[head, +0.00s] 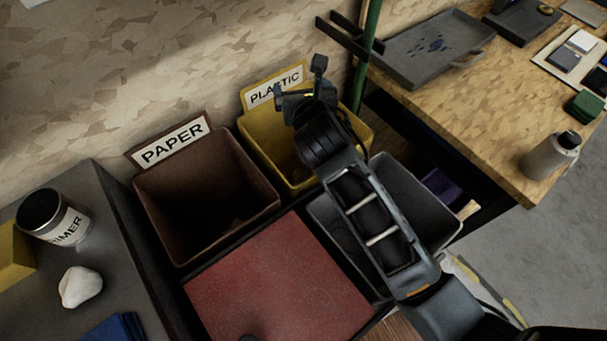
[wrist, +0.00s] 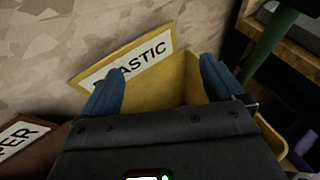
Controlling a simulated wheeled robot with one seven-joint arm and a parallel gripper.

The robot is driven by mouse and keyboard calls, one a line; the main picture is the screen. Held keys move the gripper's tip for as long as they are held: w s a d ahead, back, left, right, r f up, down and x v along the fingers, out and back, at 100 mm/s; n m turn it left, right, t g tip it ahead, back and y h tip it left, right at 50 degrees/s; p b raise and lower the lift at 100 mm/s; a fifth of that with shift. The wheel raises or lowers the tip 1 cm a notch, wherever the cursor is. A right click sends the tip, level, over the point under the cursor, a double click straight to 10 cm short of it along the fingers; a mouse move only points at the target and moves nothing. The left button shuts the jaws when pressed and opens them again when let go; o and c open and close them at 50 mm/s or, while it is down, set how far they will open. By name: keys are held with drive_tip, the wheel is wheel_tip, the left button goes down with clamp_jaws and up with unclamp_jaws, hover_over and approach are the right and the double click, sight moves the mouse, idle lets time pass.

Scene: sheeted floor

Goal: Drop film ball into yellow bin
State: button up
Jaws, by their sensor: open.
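I see no film ball for certain. My gripper and arm hide much of the bin's inside. A crumpled white lump (head: 80,287) lies on the grey surface at left; I cannot tell whether it is film.
A brown "PAPER" bin (head: 205,190) stands left of the yellow bin. A grey bin (head: 405,185) is partly under my arm, beside a red lid (head: 275,280). A green post (head: 367,50) and a wooden bench (head: 465,110) stand at right. A tin (head: 50,215) stands at left.

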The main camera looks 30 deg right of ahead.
drive_tip(key=v, duration=0.7)
idle(0.3)
drive_tip(key=s+a+f+m+y, duration=0.1)
drive_tip(key=s+f+m+y, duration=0.1)
drive_tip(key=s+m, duration=0.65)
drive_tip(key=s+a+f+m+y, duration=0.1)
drive_tip(key=s+f+m+y, duration=0.15)
drive_tip(key=s+m, duration=0.6)
drive_tip(key=s+d+r+m, duration=0.1)
drive_tip(key=s+r+m, duration=0.2)
drive_tip(key=s+m, duration=0.2)
drive_tip(key=s+d+r+m+t, duration=0.1)
drive_tip(key=s+r+m, duration=0.3)
drive_tip(key=s, duration=0.5)
drive_tip(key=s+d+r+m, duration=0.1)
drive_tip(key=s+r+m, duration=0.2)
drive_tip(key=s+m, duration=0.3)
drive_tip(key=shift+s+d+r+m+t, duration=0.2)
drive_tip(key=shift+s+d+m+t, duration=0.15)
drive_tip(key=shift+s, duration=0.3)
